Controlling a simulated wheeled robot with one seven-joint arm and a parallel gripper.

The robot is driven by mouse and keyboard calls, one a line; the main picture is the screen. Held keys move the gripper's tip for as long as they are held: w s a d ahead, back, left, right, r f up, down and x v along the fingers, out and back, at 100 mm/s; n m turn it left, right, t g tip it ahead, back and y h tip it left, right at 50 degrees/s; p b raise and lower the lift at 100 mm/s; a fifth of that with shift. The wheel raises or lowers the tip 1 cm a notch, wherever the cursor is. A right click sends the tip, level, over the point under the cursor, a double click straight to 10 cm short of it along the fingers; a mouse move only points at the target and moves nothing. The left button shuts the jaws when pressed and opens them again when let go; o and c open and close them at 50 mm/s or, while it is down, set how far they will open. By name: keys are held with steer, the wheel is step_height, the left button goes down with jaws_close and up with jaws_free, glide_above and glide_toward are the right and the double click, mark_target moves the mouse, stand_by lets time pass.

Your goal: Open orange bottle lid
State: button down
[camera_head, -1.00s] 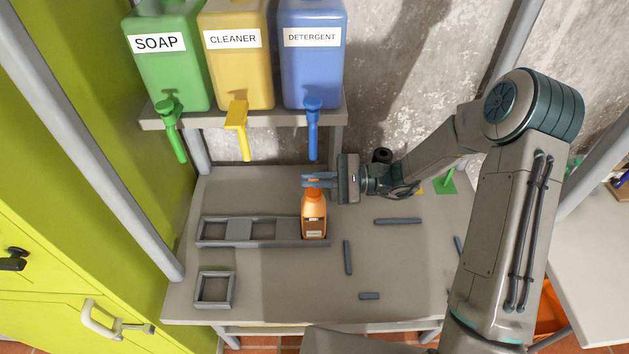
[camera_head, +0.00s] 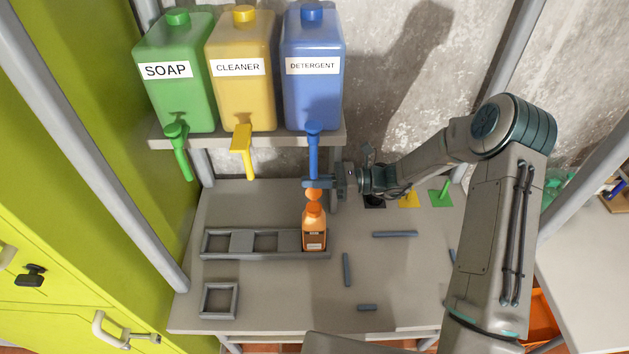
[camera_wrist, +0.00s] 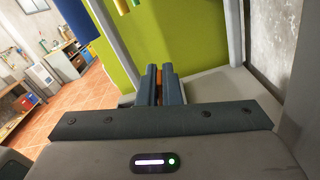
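The orange bottle (camera_head: 314,232) stands upright in the right end of the grey slotted rack on the table, with a dark label on its front. Its orange lid (camera_head: 313,194) shows just above the bottle's neck, below and between my gripper's fingers. My gripper (camera_head: 317,184) reaches in from the right, its fingers level above the bottle. In the wrist view, the fingers (camera_wrist: 159,88) are close together with a thin orange strip between them, so they appear shut on the lid. I cannot tell whether the lid still touches the neck.
The blue detergent dispenser's spout (camera_head: 313,155) hangs right above my gripper. Yellow cleaner (camera_head: 240,90) and green soap (camera_head: 175,100) dispensers stand left on the shelf (camera_head: 250,139). An empty square frame (camera_head: 203,301) sits front left. Low grey bars (camera_head: 346,270) lie right of the bottle.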

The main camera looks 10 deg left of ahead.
steer(key=shift+w+a+m, duration=0.1)
steer(key=shift+w+m, duration=0.1)
steer(key=shift+m, duration=0.3)
steer(key=shift+f, duration=0.1)
steer(key=c, duration=1.6)
jaws_free()
steer(key=b+v, duration=0.4)
steer(key=v, duration=1)
steer(key=shift+s+a, duration=0.1)
steer(key=shift+s, duration=0.05)
